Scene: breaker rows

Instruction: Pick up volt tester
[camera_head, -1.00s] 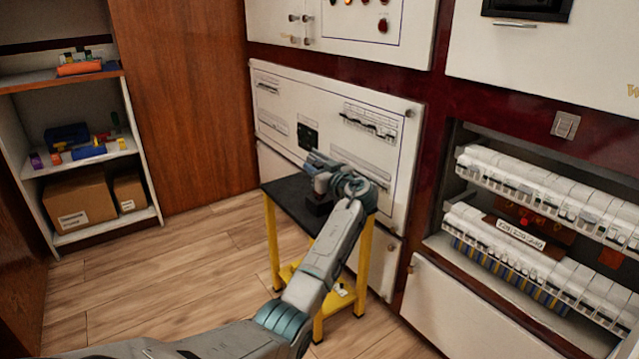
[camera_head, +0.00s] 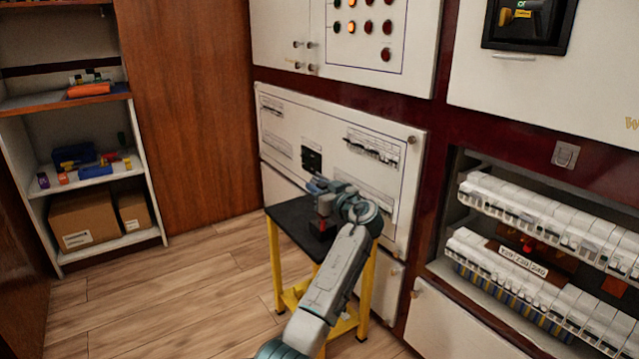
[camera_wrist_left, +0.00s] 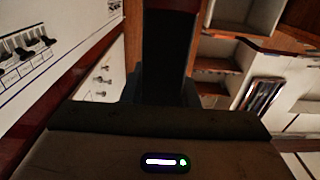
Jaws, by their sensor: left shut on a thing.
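My left gripper (camera_head: 322,190) is at the small black-topped table, in front of the white panel. It is shut on a dark thing, taken to be the volt tester, though its shape is hard to make out. In the head view a small red and black piece (camera_head: 323,212) shows just below the gripper, over the tabletop; whether it touches the top I cannot tell. In the left wrist view a dark upright block (camera_wrist_left: 168,55) stands in the middle, right before the gripper body. My right gripper is not in view.
The table (camera_head: 285,215) has yellow legs and stands close to the white panel (camera_head: 290,110). Breaker rows (camera_head: 540,215) are in the cabinet at right. A shelf (camera_head: 140,165) with boxes and small items stands at left. The wooden floor between is clear.

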